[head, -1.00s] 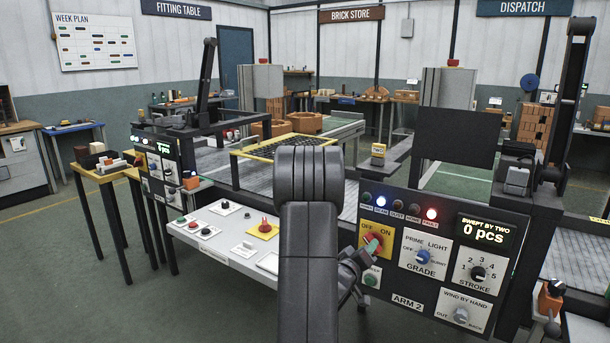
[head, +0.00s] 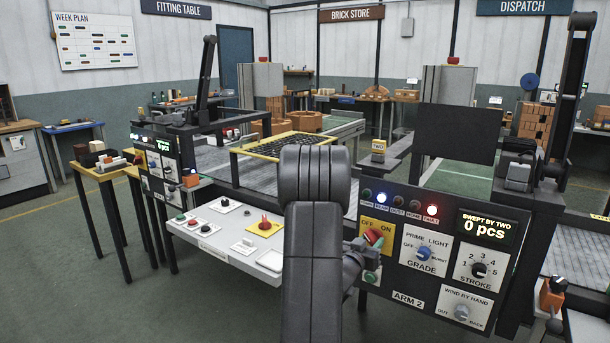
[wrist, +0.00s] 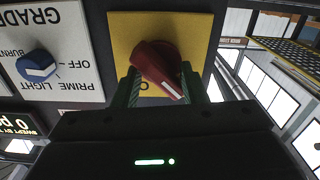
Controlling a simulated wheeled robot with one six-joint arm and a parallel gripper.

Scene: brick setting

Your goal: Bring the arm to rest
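A red rotary knob (head: 374,237) sits on a yellow OFF/ON plate (head: 364,229) on the black ARM 2 panel. In the wrist view, which is upside down, the knob (wrist: 158,68) sits tilted, its white mark towards the lower right; the lettering there is mostly hidden. My gripper (wrist: 172,92) has a finger on each side of the knob. The fingers stand apart, with a gap at the right finger; contact at the left one is unclear. In the head view my gripper (head: 366,245) is small, just below the knob, partly behind my arm.
Close beside the plate is the GRADE plate with a blue knob (head: 424,254). The STROKE knob (head: 479,270) and a counter reading 0 pcs (head: 487,227) are further right. A white control shelf (head: 225,238) juts out at left. Open floor lies in front at left.

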